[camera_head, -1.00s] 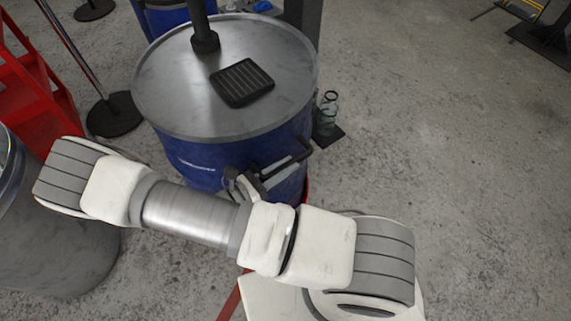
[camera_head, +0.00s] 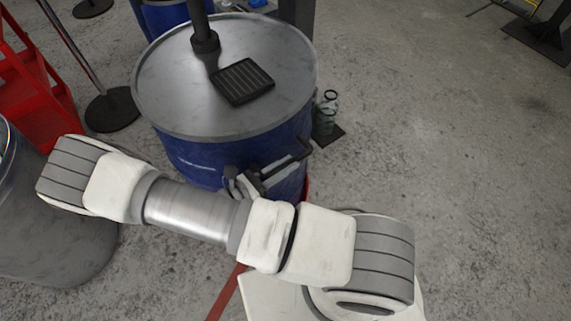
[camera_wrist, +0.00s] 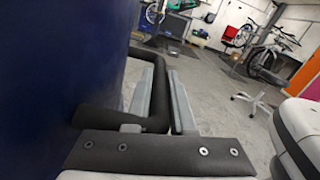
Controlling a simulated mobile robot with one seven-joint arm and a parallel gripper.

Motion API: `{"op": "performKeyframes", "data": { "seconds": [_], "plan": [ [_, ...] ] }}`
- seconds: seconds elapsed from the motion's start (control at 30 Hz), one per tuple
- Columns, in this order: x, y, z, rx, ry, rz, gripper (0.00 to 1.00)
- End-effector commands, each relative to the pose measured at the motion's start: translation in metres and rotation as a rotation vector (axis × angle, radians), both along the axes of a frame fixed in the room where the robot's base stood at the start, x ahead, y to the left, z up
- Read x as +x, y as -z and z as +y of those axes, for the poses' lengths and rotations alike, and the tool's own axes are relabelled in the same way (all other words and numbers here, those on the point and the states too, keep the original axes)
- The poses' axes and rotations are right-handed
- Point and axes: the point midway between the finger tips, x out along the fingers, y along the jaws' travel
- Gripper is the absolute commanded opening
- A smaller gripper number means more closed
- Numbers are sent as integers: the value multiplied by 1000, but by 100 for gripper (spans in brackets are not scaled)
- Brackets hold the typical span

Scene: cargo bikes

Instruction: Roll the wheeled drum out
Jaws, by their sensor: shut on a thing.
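The blue drum (camera_head: 215,160) with a flat metal lid (camera_head: 165,85) stands upright in front of me in the head view. A black handle (camera_head: 292,157) sticks out from its near side. My gripper (camera_head: 246,184) is at this handle, partly hidden behind my arm in the head view. In the wrist view, the drum wall (camera_wrist: 55,70) fills the left. The dark handle bar (camera_wrist: 157,75) lies between the two grey fingers of my gripper (camera_wrist: 160,95), which are shut on it. The drum's wheels are hidden.
A dark post (camera_head: 204,40) and a ribbed black pad (camera_head: 242,81) are on the lid. A glass jar (camera_head: 328,110) is close at the drum's right. A round black base (camera_head: 112,110), red rack (camera_head: 45,100) and grey drum (camera_head: 50,240) stand left.

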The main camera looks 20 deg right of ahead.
Motion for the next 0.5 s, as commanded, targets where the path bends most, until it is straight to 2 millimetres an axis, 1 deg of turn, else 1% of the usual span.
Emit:
{"op": "performKeyframes", "data": {
  "seconds": [0.03, 0.1, 0.13, 0.2, 0.3, 0.5],
  "plan": [
    [-4, 2, -1, 3, 6, 7, 0],
    [-4, 2, -1, 3, 6, 7, 0],
    [-4, 2, -1, 3, 6, 7, 24],
    [-4, 2, -1, 2, 6, 6, 37],
    [-3, 2, -1, 2, 5, 5, 52],
    [-1, 1, 0, 1, 2, 2, 52]
  ]
}}
